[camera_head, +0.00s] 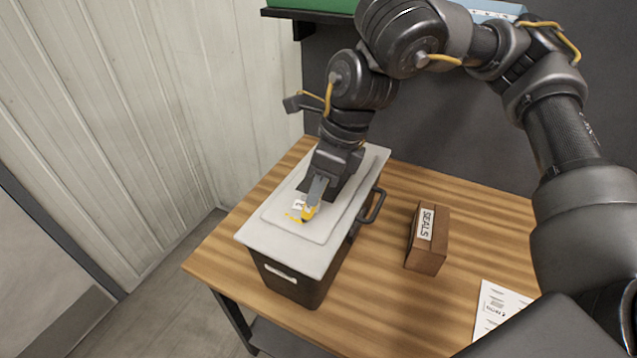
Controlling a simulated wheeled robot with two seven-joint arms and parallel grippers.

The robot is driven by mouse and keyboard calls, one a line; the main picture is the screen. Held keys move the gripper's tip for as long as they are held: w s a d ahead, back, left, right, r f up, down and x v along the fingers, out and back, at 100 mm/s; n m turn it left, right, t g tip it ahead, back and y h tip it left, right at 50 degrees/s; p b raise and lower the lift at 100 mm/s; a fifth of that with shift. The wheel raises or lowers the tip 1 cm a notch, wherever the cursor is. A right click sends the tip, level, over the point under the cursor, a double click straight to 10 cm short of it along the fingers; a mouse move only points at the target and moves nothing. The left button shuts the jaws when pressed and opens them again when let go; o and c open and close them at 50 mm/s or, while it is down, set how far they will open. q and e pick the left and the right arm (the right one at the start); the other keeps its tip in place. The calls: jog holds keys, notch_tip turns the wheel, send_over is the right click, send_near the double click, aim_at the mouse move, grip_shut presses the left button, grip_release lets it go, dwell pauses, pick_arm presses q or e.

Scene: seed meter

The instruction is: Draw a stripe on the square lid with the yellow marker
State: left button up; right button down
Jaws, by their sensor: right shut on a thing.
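The square lid (270,239) is pale grey with a raised middle panel. It lies on a dark box (291,285) with a side handle, on the wooden table. My right gripper (312,197) is over the lid and shut on the yellow marker (308,213). The marker's lower end is at or very near the lid's surface; I cannot tell if it touches. The gripper hides part of the lid and marker. My left gripper is not in view.
A brown box labelled SEALS (427,238) stands right of the dark box on the table (375,311). A printed sheet (500,309) lies near the right front. A shelf (290,14) with a green item is on the back wall. Table space around the SEALS box is clear.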

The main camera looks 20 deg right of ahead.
jog(key=shift+s+d, duration=0.25)
jog(key=shift+r, duration=0.1)
notch_tip(320, 180, up, 6)
jog(key=p, duration=0.5)
dwell(0.4)
dwell(0.4)
